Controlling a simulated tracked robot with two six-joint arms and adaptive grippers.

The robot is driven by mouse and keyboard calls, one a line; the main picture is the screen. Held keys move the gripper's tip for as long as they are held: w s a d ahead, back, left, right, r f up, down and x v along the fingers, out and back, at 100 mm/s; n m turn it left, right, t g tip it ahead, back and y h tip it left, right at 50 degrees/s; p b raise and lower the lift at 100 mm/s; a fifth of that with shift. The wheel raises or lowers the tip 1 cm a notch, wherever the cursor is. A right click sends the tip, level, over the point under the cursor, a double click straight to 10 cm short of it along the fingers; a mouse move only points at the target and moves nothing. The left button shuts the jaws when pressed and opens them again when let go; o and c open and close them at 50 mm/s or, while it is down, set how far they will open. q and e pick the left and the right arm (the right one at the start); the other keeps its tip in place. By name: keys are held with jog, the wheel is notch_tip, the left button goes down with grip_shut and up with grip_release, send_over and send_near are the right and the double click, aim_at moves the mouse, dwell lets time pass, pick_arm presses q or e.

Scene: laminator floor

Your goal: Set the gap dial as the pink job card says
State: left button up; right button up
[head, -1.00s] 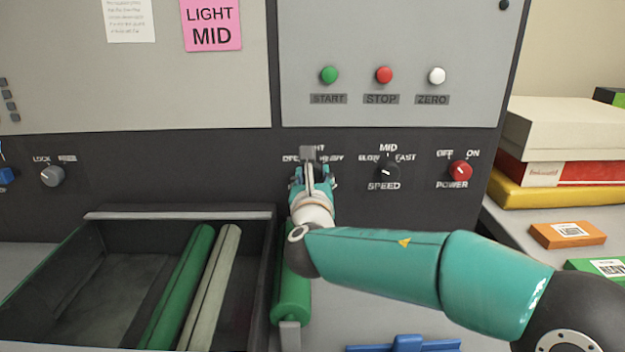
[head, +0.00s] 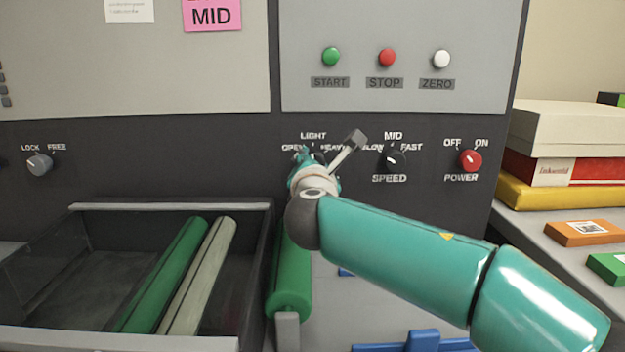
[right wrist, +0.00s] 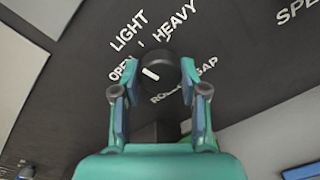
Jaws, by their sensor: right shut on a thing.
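The pink job card (head: 212,14) is cut by the top edge in the head view; its lower line reads MID. My right gripper (right wrist: 158,88) is shut on the black gap dial (right wrist: 164,66), one finger on each side. The dial's white mark points to the upper left in the right wrist view, roughly between OPEN and LIGHT; the exact setting is hard to tell. HEAVY is printed farther right. In the head view my right gripper (head: 315,165) covers most of the dial. My left gripper is not in view.
The speed knob (head: 393,161) and red power knob (head: 470,159) are to the right. START (head: 331,57), STOP (head: 387,57) and ZERO (head: 441,59) buttons are above. A tray (head: 170,207) with rollers lies below left.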

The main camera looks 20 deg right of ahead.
jog(key=shift+f+m+b, duration=0.1)
jog(key=shift+m+b, duration=0.6)
jog(key=shift+m, duration=0.3)
jog(key=o, duration=1.1)
jog(key=shift+d, duration=0.1)
jog(key=shift+o, duration=0.2)
jog(key=shift+s, duration=0.1)
jog(key=v, duration=1.2)
